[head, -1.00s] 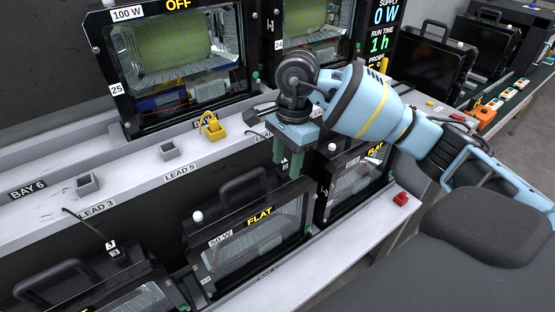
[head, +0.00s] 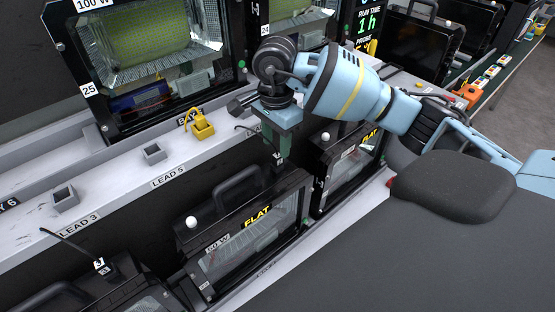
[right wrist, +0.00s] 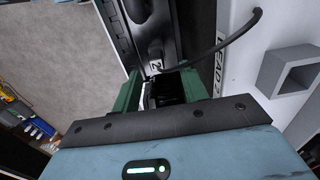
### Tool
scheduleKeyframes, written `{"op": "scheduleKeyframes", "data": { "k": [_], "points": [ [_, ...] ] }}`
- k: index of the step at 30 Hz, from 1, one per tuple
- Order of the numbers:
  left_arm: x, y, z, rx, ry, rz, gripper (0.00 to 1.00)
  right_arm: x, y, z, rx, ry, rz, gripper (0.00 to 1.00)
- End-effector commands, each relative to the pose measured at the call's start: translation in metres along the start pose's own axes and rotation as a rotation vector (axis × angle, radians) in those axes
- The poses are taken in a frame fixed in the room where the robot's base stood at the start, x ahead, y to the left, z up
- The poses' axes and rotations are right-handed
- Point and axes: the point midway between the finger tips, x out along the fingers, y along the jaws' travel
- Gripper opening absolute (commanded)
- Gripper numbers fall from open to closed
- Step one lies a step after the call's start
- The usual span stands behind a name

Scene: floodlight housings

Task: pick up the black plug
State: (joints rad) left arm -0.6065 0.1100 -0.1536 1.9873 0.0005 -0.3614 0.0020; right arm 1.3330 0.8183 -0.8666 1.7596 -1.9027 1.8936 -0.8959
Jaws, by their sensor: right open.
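My right gripper (head: 277,150) is open and points down just off the front edge of the shelf. A black plug with a white number tag (right wrist: 155,66) hangs on a black cable in the right wrist view, just beyond the green fingers. The gap between the fingers (right wrist: 162,90) holds dark shapes, and I cannot tell whether the plug reaches into it. In the head view the fingers mostly hide this plug; a small white mark shows at their tips. Another dark tagged plug (head: 100,266) hangs on a cable below LEAD 3. My left gripper is not in view.
The grey shelf (head: 120,182) carries square holders (head: 65,198) and a yellow holder (head: 202,125). Below stand black floodlight housings marked FLAT (head: 250,240) with raised handles. A lit housing (head: 150,50) stands behind the shelf. A square holder (right wrist: 288,70) is close at the right wrist.

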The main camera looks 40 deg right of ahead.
Motion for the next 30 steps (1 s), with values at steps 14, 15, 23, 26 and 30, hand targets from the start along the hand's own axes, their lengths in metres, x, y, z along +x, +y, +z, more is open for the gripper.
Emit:
{"op": "scheduleKeyframes", "data": {
  "k": [14, 15, 23, 26, 30],
  "points": [
    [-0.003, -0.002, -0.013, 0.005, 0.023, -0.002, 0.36, 0.045, 0.006, 0.001, -0.001, 0.000, -0.001, 0.44],
    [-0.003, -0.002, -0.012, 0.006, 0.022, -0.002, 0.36, 0.045, 0.006, 0.001, -0.001, 0.000, -0.001, 0.44],
    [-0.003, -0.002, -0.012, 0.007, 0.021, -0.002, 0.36, 0.045, 0.005, 0.001, 0.000, 0.000, -0.001, 0.27],
    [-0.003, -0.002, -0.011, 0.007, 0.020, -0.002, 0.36, 0.045, 0.005, 0.001, 0.000, 0.000, -0.001, 0.14],
    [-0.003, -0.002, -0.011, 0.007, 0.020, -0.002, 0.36, 0.045, 0.005, 0.001, 0.000, 0.000, -0.001, 0.00]
  ]
}}
